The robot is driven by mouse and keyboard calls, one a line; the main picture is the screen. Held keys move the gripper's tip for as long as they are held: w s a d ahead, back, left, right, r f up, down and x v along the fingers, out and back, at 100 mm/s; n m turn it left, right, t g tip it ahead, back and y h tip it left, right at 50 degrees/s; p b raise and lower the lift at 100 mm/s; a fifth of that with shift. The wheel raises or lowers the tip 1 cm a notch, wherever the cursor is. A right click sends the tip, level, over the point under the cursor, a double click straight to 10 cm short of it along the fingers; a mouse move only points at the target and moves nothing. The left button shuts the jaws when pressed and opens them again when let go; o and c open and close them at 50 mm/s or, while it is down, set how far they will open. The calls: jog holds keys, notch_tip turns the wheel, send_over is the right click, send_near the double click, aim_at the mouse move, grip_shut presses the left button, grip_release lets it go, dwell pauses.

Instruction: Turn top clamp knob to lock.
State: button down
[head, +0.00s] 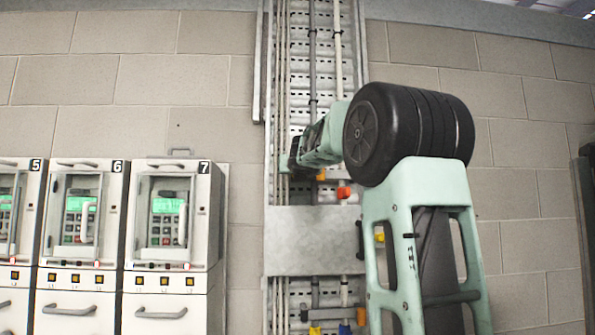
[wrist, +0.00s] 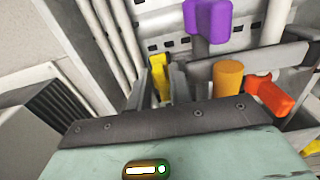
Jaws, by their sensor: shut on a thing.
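My gripper (wrist: 160,82) is at the cable tray, its two grey fingers closed around a narrow yellow knob (wrist: 161,72). Only part of this knob shows; its lower part is hidden by the gripper body. A purple knob (wrist: 208,17) stands above and to the right, apart from my fingers. An orange cylinder (wrist: 228,76) and an orange-red knob (wrist: 268,95) are to the right of my gripper. The orange-red knob also shows in the head view (head: 343,192). In the head view my arm reaches left to the tray and hides the fingers. I cannot tell how far the knob is turned.
The perforated cable tray (head: 298,105) runs up the block wall with pipes along it. A grey panel (head: 313,240) covers the tray below my gripper. Yellow and blue pieces (head: 344,330) show lower down. Numbered drive cabinets (head: 175,215) stand at the left.

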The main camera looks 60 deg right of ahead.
jog(key=shift+m, duration=0.3)
jog(key=shift+s+d+f+m+b, duration=0.2)
jog(key=shift+m+b, duration=0.75)
jog(key=shift+m, duration=1.9)
jog(key=shift+s+d+f+m+b, duration=0.2)
jog(key=shift+m+b, duration=0.75)
jog(key=shift+m, duration=1.95)
jog(key=shift+s+a+f+m+b, duration=0.2)
jog(key=shift+m+b, duration=0.75)
jog(key=shift+m, duration=1.9)
jog(key=shift+w+d+f, duration=0.1)
jog(key=shift+d, duration=0.05)
jog(key=c, duration=1.5)
grip_release()
jog(key=shift+o, duration=0.2)
